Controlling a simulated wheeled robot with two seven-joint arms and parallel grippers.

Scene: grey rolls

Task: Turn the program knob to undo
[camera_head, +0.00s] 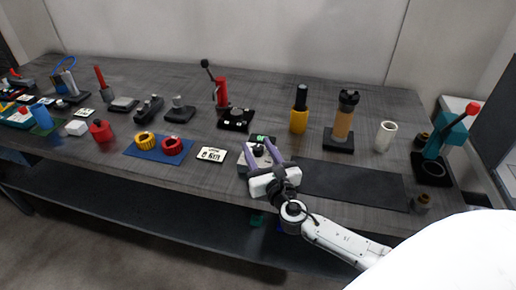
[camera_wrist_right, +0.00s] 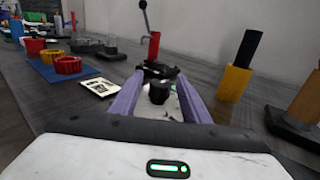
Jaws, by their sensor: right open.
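The program knob (camera_wrist_right: 158,92) is a short dark cylinder in the right wrist view, standing on a light panel. It sits between the two purple fingers of my right gripper (camera_wrist_right: 160,79), with a gap visible on each side. In the head view the same gripper (camera_head: 258,149) reaches over the table's front edge onto a small light grey device (camera_head: 242,160) with a green-lit display (camera_head: 261,138) behind it. The fingers are open around the knob, and I cannot see them touch it. The knob is partly hidden in the head view. My left gripper is out of view.
A card (camera_head: 211,154) and a blue mat (camera_head: 158,149) with a yellow ring and a red ring lie left of the device. A dark mat (camera_head: 345,184) lies clear to the right. A yellow holder (camera_head: 299,121) stands back right.

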